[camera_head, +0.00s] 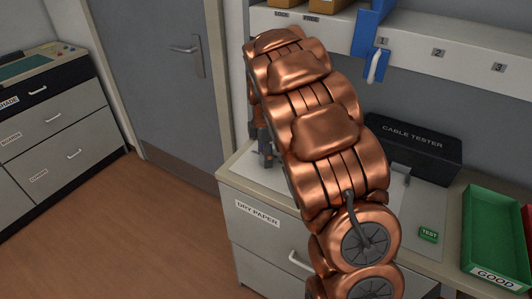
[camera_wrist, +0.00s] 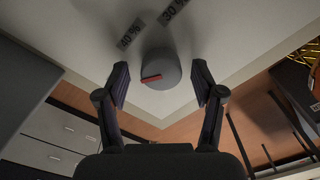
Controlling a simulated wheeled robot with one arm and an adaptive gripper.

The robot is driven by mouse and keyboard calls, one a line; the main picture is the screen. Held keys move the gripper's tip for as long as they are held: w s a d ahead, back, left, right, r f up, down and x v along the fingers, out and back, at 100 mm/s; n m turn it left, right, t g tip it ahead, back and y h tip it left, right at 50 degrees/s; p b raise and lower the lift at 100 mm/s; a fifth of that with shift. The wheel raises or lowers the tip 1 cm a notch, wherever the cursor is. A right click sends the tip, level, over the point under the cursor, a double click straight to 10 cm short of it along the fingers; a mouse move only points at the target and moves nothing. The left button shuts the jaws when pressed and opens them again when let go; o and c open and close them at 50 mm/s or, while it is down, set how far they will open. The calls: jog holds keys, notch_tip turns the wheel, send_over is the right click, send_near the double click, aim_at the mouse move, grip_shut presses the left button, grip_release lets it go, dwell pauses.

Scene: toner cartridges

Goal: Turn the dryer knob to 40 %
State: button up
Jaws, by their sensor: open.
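The dryer knob (camera_wrist: 163,65) is a round dark grey knob with a red mark on its lower left part. It stands on a pale surface (camera_wrist: 85,35) in the wrist view. A "40 %" label (camera_wrist: 131,33) is above it to the left and a "30 %" label (camera_wrist: 173,11) is above it near the top edge. My gripper (camera_wrist: 160,70) is open, one finger on each side of the knob, with a visible gap to both. In the head view part of my gripper (camera_head: 265,148) shows behind my copper arm; I cannot make out the knob there.
A black cable tester (camera_head: 415,145) and a green "GOOD" tray (camera_head: 468,235) are on the counter to the right of my arm. A shelf (camera_head: 420,45) with a blue holder (camera_head: 370,35) is above. A grey door (camera_head: 165,80) and drawers (camera_head: 50,130) stand left, with clear floor between.

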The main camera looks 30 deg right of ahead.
jog(key=shift+c, duration=0.2)
jog(key=c, duration=1)
jog(key=shift+d, duration=0.15)
jog(key=shift+c, duration=0.6)
